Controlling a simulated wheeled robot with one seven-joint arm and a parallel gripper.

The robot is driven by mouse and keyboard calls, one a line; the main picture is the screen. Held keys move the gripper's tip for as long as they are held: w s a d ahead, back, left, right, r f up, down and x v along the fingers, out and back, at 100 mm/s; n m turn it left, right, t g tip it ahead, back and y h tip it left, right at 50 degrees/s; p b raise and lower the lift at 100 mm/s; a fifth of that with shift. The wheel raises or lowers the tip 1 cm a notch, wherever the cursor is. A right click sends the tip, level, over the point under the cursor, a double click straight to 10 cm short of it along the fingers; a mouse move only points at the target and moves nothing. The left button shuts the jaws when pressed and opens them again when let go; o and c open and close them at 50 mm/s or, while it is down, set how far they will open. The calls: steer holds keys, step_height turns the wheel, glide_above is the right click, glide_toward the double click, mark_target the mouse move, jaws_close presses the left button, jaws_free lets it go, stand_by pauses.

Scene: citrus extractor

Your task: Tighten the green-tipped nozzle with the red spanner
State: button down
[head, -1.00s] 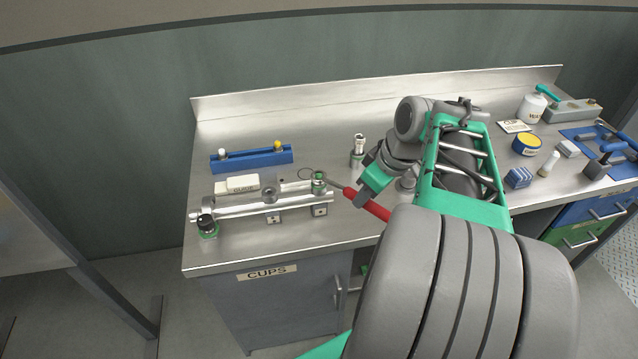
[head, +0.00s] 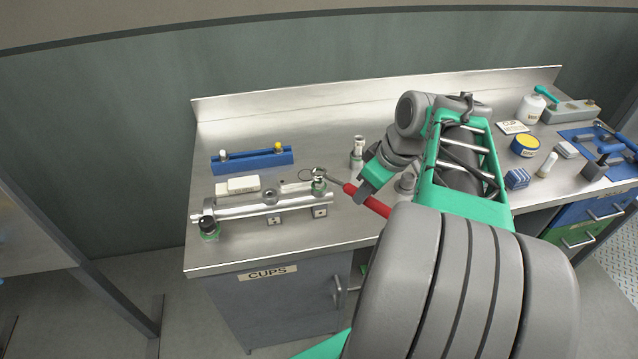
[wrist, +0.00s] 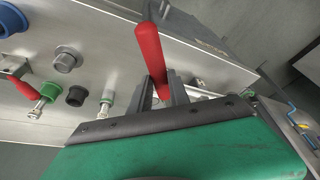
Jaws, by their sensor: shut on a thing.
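The red spanner has a red handle (head: 366,199) and a grey shaft that runs left to its head (head: 318,174). My gripper (wrist: 160,92) is shut on the red handle, which also shows between the fingers in the wrist view (wrist: 149,45).
A black-capped fitting with a green base (head: 208,227) is at the pipe's left end. A blue rack (head: 252,160) and white blocks (head: 243,184) lie behind the pipe. A metal fitting (head: 357,152) stands behind the spanner. Bench space in front of the pipe is clear.

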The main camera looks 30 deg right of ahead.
steer(key=shift+r+p, duration=2.3)
steer(key=shift+r, duration=0.7)
steer(key=shift+f, duration=0.1)
steer(key=shift+s+d+r+p, duration=0.3)
steer(key=shift+s+r+p, duration=0.2)
steer(key=shift+s, duration=0.25)
steer(key=shift+s+d+r+p, duration=0.35)
steer(key=shift+s+r, duration=0.15)
steer(key=shift+s, duration=0.3)
steer(key=shift+s+d+r+p, duration=0.3)
steer(key=shift+s+r+p, duration=0.2)
steer(key=shift+s, duration=0.25)
